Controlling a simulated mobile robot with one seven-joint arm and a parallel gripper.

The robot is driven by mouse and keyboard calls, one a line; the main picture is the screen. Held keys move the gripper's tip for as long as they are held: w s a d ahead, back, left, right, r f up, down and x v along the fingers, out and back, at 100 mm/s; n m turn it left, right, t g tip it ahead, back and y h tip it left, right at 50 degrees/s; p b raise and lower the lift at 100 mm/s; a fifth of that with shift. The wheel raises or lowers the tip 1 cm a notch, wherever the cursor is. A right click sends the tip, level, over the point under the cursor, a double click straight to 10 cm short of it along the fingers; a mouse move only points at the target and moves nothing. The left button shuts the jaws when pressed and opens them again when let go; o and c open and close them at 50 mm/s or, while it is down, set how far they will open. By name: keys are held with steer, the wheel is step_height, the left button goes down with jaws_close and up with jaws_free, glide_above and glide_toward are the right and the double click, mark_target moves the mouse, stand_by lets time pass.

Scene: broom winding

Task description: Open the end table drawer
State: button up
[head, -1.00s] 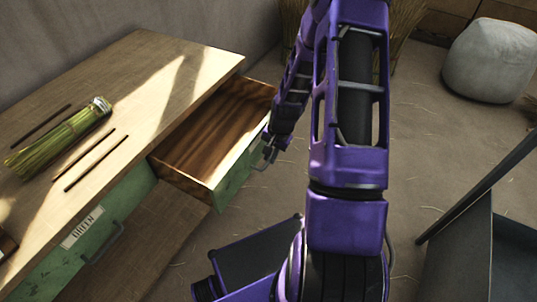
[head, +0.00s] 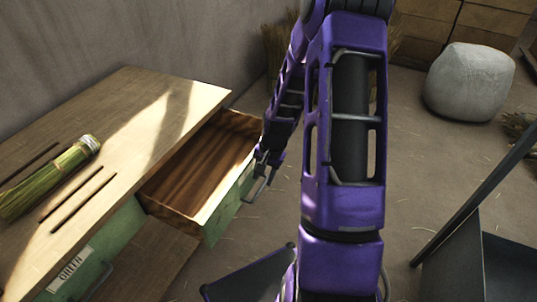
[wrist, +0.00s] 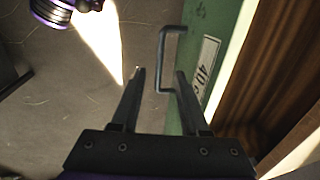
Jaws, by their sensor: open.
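The end table (head: 130,100) stands at the left in the head view, with a wooden top and green fronts. Its far drawer (head: 205,165) is pulled well out and its bare wooden inside shows empty. My gripper (head: 262,170) is beside that drawer's green front. In the wrist view, my gripper (wrist: 158,75) is open, with the dark metal drawer handle (wrist: 163,60) in front of and between its fingertips. Whether a finger touches the handle I cannot tell. A white label (wrist: 208,70) is on the drawer front. The near drawer (head: 80,270), labelled GREEN, is closed.
A bundle of green straw (head: 45,180) and several thin dark sticks (head: 82,200) lie on the tabletop. A grey pouf (head: 470,80) sits at the back right. A dark metal object (head: 470,240) stands at the right. Open floor (head: 430,150) lies between.

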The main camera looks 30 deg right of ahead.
step_height(320, 180, up, 10)
steer(key=s+d+p, duration=0.1)
steer(key=shift+s+r, duration=0.2)
steer(key=shift+s, duration=0.2)
steer(key=shift+w+d, duration=0.1)
